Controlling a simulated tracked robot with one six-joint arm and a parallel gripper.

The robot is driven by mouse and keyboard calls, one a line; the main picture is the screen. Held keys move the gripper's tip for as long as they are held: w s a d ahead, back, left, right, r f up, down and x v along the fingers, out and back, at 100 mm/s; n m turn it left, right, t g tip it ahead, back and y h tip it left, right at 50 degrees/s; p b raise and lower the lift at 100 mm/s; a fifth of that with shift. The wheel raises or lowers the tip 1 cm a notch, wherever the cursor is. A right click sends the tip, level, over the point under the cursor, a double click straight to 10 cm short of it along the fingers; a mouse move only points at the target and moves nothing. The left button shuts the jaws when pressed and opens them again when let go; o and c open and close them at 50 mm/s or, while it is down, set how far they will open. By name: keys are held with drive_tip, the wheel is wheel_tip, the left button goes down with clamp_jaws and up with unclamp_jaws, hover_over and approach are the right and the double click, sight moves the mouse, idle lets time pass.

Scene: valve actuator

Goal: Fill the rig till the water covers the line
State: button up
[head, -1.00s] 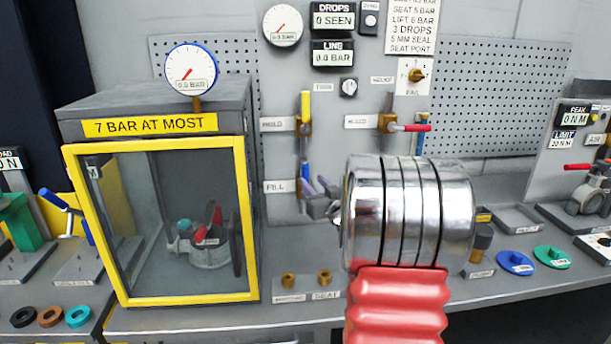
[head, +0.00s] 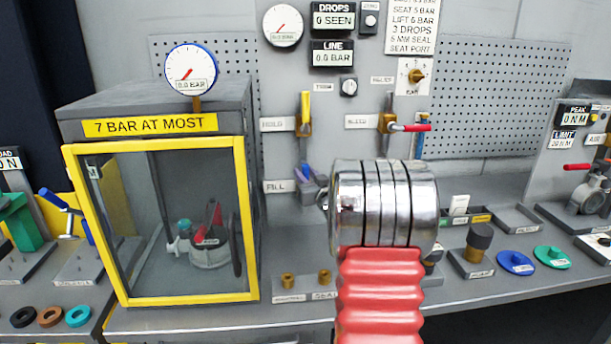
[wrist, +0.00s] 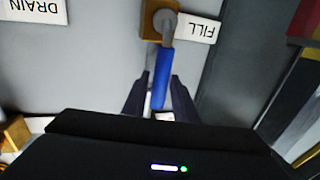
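The fill valve's blue handle (wrist: 163,78) points up from its brass body (wrist: 150,18), beside the FILL label (wrist: 196,29). In the wrist view my gripper (wrist: 160,88) has one dark finger on each side of the handle, apart, with the handle between them. In the head view my wrist partly hides my gripper (head: 311,184) at the FILL label (head: 280,186). The rig's yellow-framed glass case (head: 155,301) holds a grey valve (head: 210,250) with a red part. I see no water and cannot make out a fill line. The LINE display (head: 332,58) reads 0.0 bar.
The yellow hold handle (head: 305,108) points up. The red bleed handle (head: 410,128) lies level to the right. A DRAIN label (wrist: 36,10) shows in the wrist view. Brass seats (head: 324,278), a blue disc (head: 516,263) and a green disc (head: 552,257) lie on the bench.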

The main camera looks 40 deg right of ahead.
clamp_jaws()
drive_tip(key=shift+w+a, duration=0.1)
drive_tip(key=shift+a, duration=0.05)
idle(0.4)
